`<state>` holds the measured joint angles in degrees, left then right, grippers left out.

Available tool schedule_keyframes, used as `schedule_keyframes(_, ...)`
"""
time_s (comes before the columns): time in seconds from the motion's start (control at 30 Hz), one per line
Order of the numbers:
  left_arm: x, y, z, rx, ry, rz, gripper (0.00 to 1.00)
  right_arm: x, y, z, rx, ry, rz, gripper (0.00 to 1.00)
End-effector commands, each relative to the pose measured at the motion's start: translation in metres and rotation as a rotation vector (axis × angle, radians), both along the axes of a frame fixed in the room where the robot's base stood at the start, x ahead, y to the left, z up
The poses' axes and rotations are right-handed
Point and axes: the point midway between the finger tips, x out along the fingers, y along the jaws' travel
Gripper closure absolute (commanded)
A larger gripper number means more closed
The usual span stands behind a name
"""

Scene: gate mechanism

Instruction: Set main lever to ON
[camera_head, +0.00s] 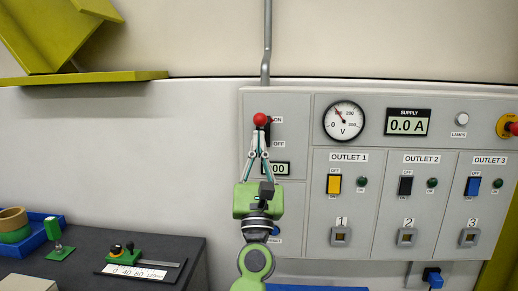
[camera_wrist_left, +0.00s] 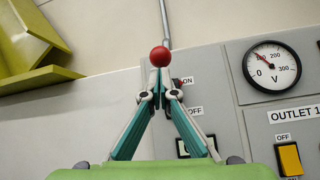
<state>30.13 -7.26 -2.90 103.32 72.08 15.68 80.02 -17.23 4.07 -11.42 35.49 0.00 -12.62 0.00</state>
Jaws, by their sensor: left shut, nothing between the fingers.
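The main lever's red ball knob (camera_head: 260,119) is on the left panel of the grey control box, level with the ON label (camera_head: 278,119) and above the OFF label (camera_head: 279,144). The knob also shows in the left wrist view (camera_wrist_left: 160,56), just above my fingertips. My left gripper (camera_head: 262,131) is shut and empty, pointing up, its fingertips directly below the knob. I cannot tell whether they touch it. The fingers hide the lever's stem and part of its slot. My right gripper is not in view.
Right of the lever are a voltmeter (camera_head: 344,121), a supply display (camera_head: 407,123) and three outlet switches. A red stop button (camera_head: 512,127) is at the far right. A dark table (camera_head: 190,250) with small tools stands lower left.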

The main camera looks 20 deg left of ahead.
Motion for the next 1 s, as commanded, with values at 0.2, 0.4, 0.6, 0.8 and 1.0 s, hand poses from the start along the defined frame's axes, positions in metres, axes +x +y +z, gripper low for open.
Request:
schedule_keyframes(0.2, 0.002, 0.001, 0.019, -0.002, -0.001, -0.001, 1.0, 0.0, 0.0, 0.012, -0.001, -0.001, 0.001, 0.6)
schedule_keyframes(0.4, 0.003, 0.002, 0.029, -0.002, -0.005, 0.0, 1.0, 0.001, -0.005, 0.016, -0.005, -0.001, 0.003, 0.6)
schedule_keyframes(0.6, 0.002, 0.002, 0.035, 0.001, -0.01, 0.003, 1.0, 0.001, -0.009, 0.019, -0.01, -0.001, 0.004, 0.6)
schedule_keyframes(0.8, 0.001, 0.003, 0.037, 0.001, -0.012, 0.004, 1.0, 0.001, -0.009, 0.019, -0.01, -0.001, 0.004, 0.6)
schedule_keyframes(1.0, 0.002, 0.003, 0.038, 0.003, -0.011, 0.005, 1.0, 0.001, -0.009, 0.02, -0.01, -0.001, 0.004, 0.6)
